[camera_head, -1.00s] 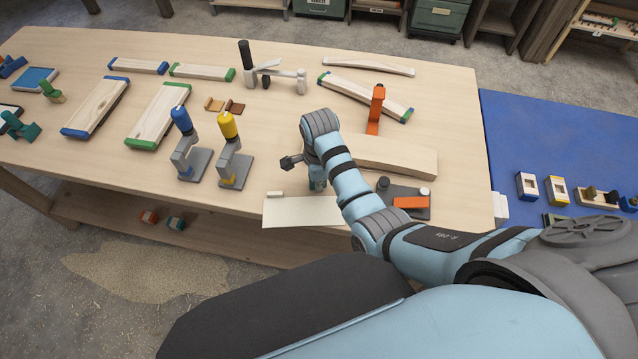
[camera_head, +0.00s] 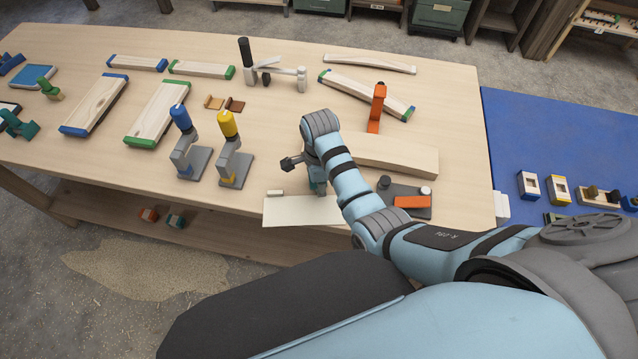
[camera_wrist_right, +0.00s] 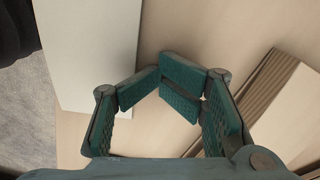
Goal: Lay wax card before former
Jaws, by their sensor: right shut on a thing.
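A pale flat card (camera_head: 300,211), which looks like the wax card, lies at the table's front edge, its near side slightly over the edge. In the right wrist view it (camera_wrist_right: 92,45) is on the left. A long pale wooden block (camera_head: 400,156), apparently the former, lies behind my right arm; a layered wooden edge (camera_wrist_right: 268,92) shows in the wrist view. My right gripper (camera_head: 317,186) is low between card and block. In the wrist view its teal fingers (camera_wrist_right: 162,80) are drawn together; what they hold is hidden. My left gripper is out of view.
A dark plate with an orange block (camera_head: 411,202) stands right of my arm. Blue-topped (camera_head: 181,119) and yellow-topped (camera_head: 228,124) tools stand left. An orange upright (camera_head: 377,108) is behind.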

